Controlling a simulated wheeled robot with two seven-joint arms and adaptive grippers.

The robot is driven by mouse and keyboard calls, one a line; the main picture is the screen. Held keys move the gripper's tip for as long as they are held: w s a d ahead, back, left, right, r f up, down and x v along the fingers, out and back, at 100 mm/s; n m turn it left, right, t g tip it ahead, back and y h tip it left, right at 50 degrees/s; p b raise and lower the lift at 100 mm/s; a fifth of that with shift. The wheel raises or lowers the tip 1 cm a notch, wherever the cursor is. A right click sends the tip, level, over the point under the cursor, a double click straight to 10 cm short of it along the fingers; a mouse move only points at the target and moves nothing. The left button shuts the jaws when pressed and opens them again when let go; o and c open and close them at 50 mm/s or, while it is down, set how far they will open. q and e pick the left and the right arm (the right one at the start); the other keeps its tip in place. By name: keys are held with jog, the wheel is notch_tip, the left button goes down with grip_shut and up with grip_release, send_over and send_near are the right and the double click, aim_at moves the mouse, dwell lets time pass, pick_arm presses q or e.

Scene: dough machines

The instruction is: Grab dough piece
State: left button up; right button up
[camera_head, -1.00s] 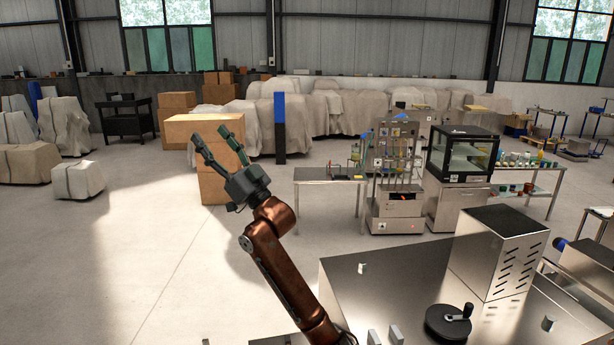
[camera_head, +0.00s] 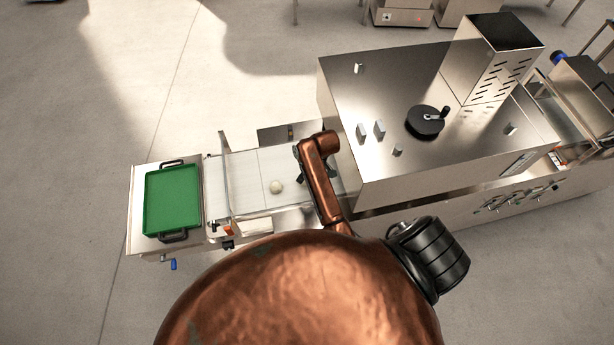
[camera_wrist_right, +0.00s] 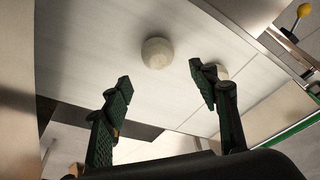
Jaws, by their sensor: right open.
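A round pale dough piece (camera_head: 276,187) lies on the white conveyor belt (camera_head: 246,172) in the head view. In the right wrist view, a dough piece (camera_wrist_right: 157,53) shows just beyond the fingertips, near the middle. A second pale round piece (camera_wrist_right: 221,72) is partly hidden behind the right-hand finger. My right gripper (camera_wrist_right: 160,76) is open with nothing between its fingers, over the belt and apart from the dough. In the head view my copper arm hides most of that gripper and part of the belt. My left gripper is in neither view.
A green tray (camera_head: 172,200) with dark handles sits on a metal stand at the belt's left end. A large steel machine (camera_head: 400,90) stands right of the belt, close to my arm. Side rails border the belt.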

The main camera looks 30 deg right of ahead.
jog(key=x, duration=0.2)
jog(key=shift+s+f, duration=0.15)
jog(key=shift+f, duration=0.25)
jog(key=x, duration=0.2)
jog(key=p+x, duration=0.1)
jog(key=shift+d+f+p, duration=0.15)
jog(key=shift+f+p, duration=0.15)
jog(key=shift+f, duration=0.15)
jog(key=shift+w+f, duration=0.25)
jog(key=shift+f, duration=0.3)
jog(key=shift+c, duration=0.4)
jog(key=c, duration=1.2)
